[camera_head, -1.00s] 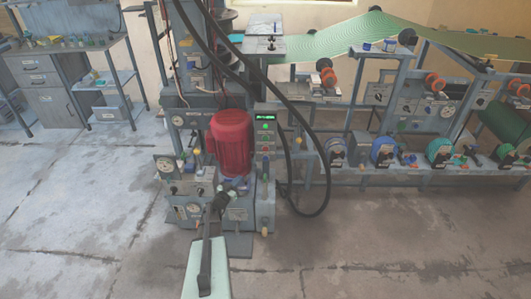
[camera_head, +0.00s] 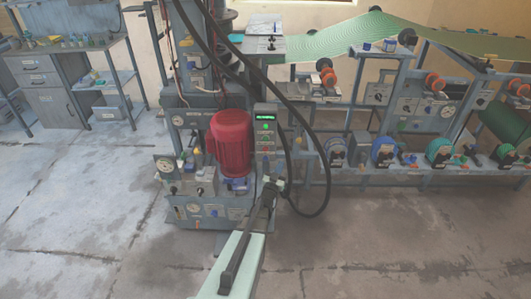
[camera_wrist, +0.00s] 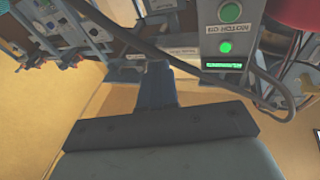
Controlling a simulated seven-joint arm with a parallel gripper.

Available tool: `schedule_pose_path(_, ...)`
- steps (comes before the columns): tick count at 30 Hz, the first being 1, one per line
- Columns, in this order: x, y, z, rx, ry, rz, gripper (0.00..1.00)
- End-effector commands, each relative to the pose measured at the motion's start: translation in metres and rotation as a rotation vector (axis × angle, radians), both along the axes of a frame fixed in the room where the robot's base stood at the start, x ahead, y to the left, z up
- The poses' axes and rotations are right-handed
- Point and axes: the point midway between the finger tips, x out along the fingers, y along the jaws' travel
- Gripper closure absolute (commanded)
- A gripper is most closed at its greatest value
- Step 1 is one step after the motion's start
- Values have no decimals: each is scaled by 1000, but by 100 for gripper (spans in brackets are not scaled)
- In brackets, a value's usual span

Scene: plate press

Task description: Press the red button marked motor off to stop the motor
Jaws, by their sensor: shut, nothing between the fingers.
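The control box (camera_head: 265,130) stands just right of the red motor (camera_head: 231,143), with a lit green display and a green light near its top. In the wrist view the box (camera_wrist: 207,35) appears upside down, with its display (camera_wrist: 222,66), a lit green light (camera_wrist: 225,47) and a green button (camera_wrist: 230,12) by a motor label. I cannot clearly make out the red button in the head view; the wrist view does not show it. My gripper (camera_head: 270,186) is shut and empty, below and in front of the box. Its fingers show in the wrist view (camera_wrist: 155,82).
A thick black hose (camera_head: 286,110) loops down past the box and around its right side. Valves and gauges (camera_head: 185,190) crowd the machine base on the left. A roller line (camera_head: 400,160) runs to the right. The floor in front is clear.

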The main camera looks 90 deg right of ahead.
Motion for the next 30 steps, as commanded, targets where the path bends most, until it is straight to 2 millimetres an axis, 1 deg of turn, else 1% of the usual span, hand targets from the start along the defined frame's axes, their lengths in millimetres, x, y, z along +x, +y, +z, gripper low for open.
schedule_pose_path(1,6,0,2,-7,-31,37,100)
schedule_pose_path(6,24,-1,2,-24,-166,157,100)
schedule_pose_path(15,49,0,-5,-18,-441,318,100)
schedule_pose_path(21,61,0,-13,-7,-650,389,100)
schedule_pose_path(30,70,-1,-24,-6,-1005,441,100)
